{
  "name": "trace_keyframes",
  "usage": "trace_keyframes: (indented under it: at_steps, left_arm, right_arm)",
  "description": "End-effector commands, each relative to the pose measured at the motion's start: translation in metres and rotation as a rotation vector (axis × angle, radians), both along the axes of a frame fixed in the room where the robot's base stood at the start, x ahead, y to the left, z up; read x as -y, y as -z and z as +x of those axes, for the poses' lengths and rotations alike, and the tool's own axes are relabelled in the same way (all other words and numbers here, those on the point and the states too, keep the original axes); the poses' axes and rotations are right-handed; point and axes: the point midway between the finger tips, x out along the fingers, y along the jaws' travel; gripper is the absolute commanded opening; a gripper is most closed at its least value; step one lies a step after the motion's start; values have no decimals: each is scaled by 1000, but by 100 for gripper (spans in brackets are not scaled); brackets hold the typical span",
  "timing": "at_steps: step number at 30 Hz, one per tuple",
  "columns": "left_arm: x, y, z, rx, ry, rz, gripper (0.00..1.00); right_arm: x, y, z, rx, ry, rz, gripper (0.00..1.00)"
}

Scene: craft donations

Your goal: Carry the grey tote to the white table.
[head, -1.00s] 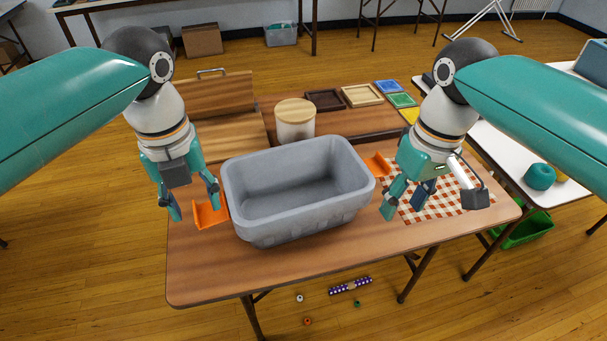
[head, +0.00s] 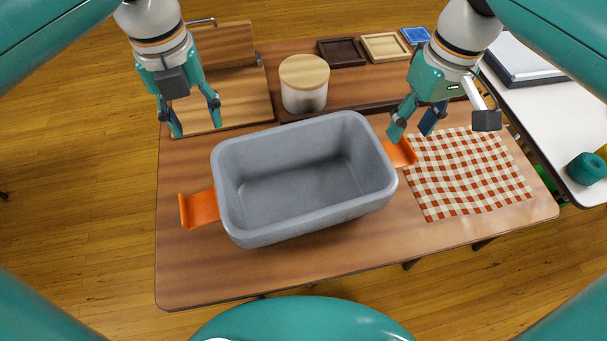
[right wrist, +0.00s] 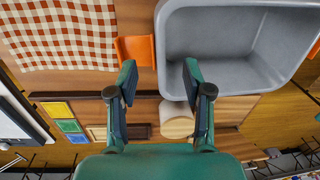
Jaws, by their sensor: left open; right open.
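The grey tote (head: 300,225) sits empty on the wooden table, with an orange handle on each side. My left gripper (head: 195,123) is open and empty, beyond the left handle (head: 200,208) and apart from it, in front of a wooden board. My right gripper (head: 412,129) is open near the right handle (head: 401,153), with its fingers just behind it in the head view. In the right wrist view, the fingers are spread below the tote's rim and the handle (right wrist: 135,50), with nothing between them. The white table (head: 545,115) stands at the right.
A lidded canister (head: 304,92) stands behind the tote. A red checked cloth (head: 468,172) lies to its right. Trays (head: 387,47) line the back.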

Motion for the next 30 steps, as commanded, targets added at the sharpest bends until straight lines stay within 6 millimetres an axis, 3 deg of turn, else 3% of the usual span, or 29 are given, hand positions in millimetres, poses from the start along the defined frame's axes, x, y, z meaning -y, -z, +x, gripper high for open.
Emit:
trace_keyframes:
  at_steps: [11, 30]
  left_arm:
    - [3, 15, 2, -4, 8, 2, 51]
    - [3, 133, 1, -6, 9, 2, 51]
  right_arm:
    - [2, 15, -1, -4, 9, -1, 50]
    - [-7, 132, -6, -6, 11, -2, 50]
